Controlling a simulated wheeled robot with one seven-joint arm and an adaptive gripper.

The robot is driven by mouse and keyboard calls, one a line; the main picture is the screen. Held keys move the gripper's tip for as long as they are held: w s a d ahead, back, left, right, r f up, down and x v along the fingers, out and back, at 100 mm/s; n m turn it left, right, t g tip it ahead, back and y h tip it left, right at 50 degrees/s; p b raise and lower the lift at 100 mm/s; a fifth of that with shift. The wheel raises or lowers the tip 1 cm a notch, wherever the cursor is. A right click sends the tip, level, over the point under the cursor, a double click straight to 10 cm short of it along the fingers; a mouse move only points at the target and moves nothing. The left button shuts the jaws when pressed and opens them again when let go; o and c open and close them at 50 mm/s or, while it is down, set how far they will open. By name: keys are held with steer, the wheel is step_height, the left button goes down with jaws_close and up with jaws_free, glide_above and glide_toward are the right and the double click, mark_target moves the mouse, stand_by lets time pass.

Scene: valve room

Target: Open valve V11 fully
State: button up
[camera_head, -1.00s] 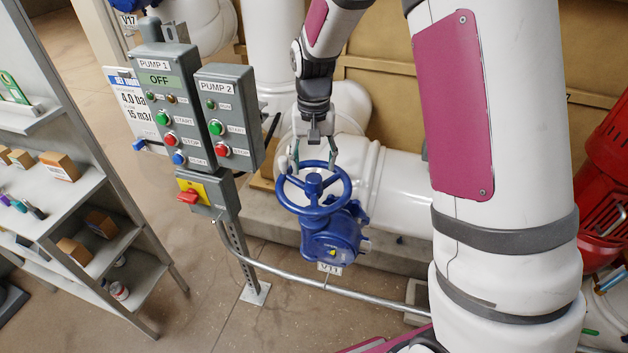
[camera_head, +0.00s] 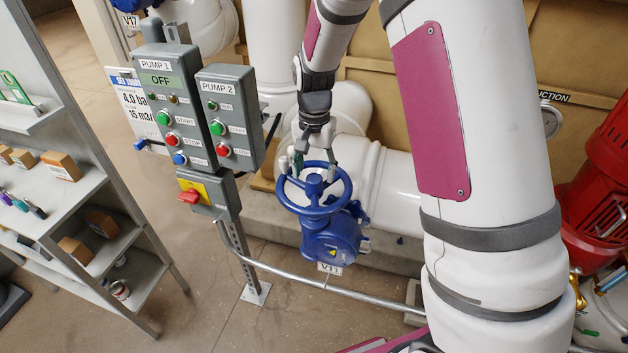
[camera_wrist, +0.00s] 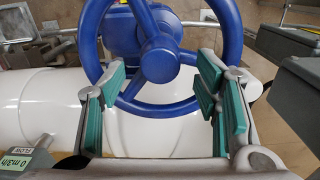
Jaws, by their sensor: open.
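Valve V11 has a blue spoked handwheel (camera_head: 343,186) on a blue body (camera_head: 331,240), with a white V11 tag (camera_head: 330,268) hanging below. My gripper (camera_head: 315,160) is at the wheel's far rim, its jaws apart. In the wrist view the green-padded fingers of my gripper (camera_wrist: 163,100) are open, one on each side of the near part of the wheel (camera_wrist: 160,108). The rim and one spoke lie between the fingers. I cannot tell whether either finger touches the rim.
A grey pump control box (camera_head: 170,105) and a second one (camera_head: 230,118) stand close left of the wheel on a post. A metal rail (camera_head: 300,278) runs in front. Shelves (camera_head: 105,235) are at left, a red machine (camera_head: 603,190) at right. White pipes (camera_head: 385,185) lie behind.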

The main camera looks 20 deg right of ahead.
mark_target(315, 178)
steer(key=shift+f, duration=2.1)
